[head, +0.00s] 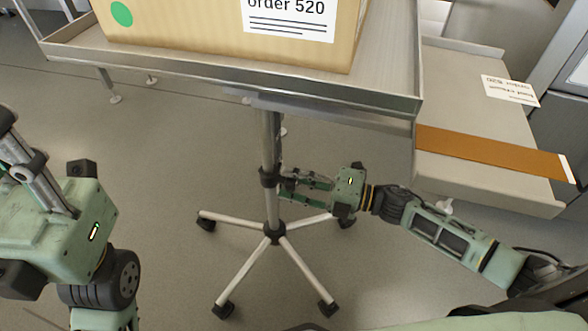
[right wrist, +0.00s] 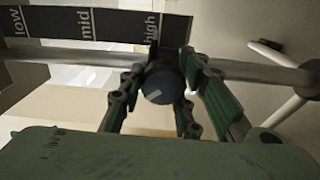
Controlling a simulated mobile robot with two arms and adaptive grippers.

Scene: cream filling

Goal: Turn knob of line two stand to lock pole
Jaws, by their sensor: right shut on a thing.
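The stand is a grey pole (head: 270,138) under a metal tray, on a wheeled star base (head: 274,232). A dark collar (head: 268,177) sits partway up the pole. My right gripper (head: 284,185) reaches it from the right. In the right wrist view the round dark knob (right wrist: 161,86) has a pale, slightly tilted mark on its face. The right gripper's green fingers (right wrist: 160,92) are shut on the knob from both sides. The pole (right wrist: 75,57) runs across behind it. My left gripper body (head: 55,225) is at the left; its fingertips are not clear.
The metal tray (head: 395,100) carries a cardboard box (head: 190,30) labelled order 520. A dark strip (right wrist: 60,27) behind the pole reads low, mid and high. Floor left of the stand is clear.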

